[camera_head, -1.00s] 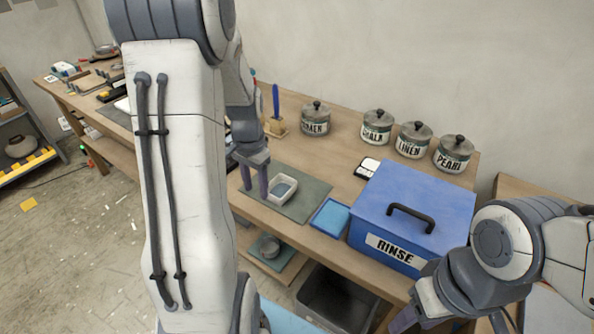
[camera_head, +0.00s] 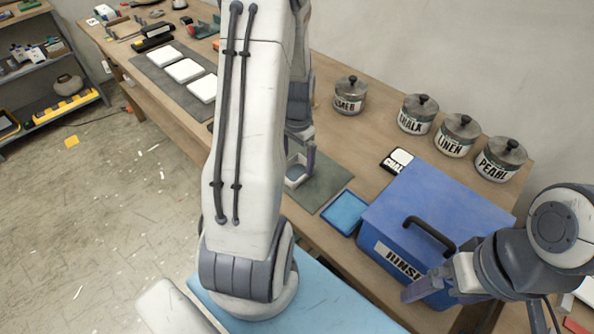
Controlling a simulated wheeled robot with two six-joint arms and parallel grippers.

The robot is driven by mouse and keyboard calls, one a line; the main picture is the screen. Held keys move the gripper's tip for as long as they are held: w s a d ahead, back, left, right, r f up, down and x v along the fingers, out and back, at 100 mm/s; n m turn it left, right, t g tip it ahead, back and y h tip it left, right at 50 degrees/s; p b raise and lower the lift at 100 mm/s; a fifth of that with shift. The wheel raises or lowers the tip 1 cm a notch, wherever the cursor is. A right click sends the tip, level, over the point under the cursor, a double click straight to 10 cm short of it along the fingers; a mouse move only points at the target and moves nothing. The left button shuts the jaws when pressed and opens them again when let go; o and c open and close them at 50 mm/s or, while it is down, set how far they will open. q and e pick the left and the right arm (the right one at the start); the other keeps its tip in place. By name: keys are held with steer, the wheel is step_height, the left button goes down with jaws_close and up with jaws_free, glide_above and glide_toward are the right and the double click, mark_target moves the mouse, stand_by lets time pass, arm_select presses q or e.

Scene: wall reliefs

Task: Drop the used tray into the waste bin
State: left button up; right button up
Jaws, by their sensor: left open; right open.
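The small white tray (camera_head: 297,177) stands on the dark grey mat (camera_head: 325,183) on the bench, partly hidden by my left gripper and arm. My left gripper (camera_head: 300,156) is open with its fingers down at the tray. I cannot tell whether they touch it. My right gripper (camera_head: 425,290) is open and empty in front of the blue RINSE box (camera_head: 425,205). The waste bin is not clearly in view now. A dark open bin showed below the bench earlier.
A shallow blue tray (camera_head: 345,212) lies between the mat and the RINSE box. Several lidded jars (camera_head: 417,114) stand along the wall. A black-and-white card (camera_head: 397,160) lies near them. White tiles (camera_head: 183,70) rest on a grey mat farther left. Floor at left is mostly clear.

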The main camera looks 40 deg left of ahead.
mark_target(296, 174)
arm_select(q)
step_height(296, 174, down, 4)
steer(key=shift+s, duration=0.15)
steer(key=c, duration=1.1)
steer(key=shift+o, duration=0.2)
steer(key=shift+r, duration=0.1)
steer(key=shift+a+r, duration=0.1)
steer(key=shift+r, duration=0.3)
steer(key=r, duration=0.3)
steer(key=shift+s+d+r, duration=0.3)
steer(key=shift+s+r, duration=0.05)
steer(key=s+d+r, duration=0.2)
steer(key=s, duration=0.1)
steer(key=s+d+r+b, duration=0.1)
steer(key=s+d+r, duration=0.1)
steer(key=s, duration=0.1)
steer(key=s+d+r, duration=0.2)
steer(key=shift+s+d+r, duration=0.2)
steer(key=shift+s, duration=0.2)
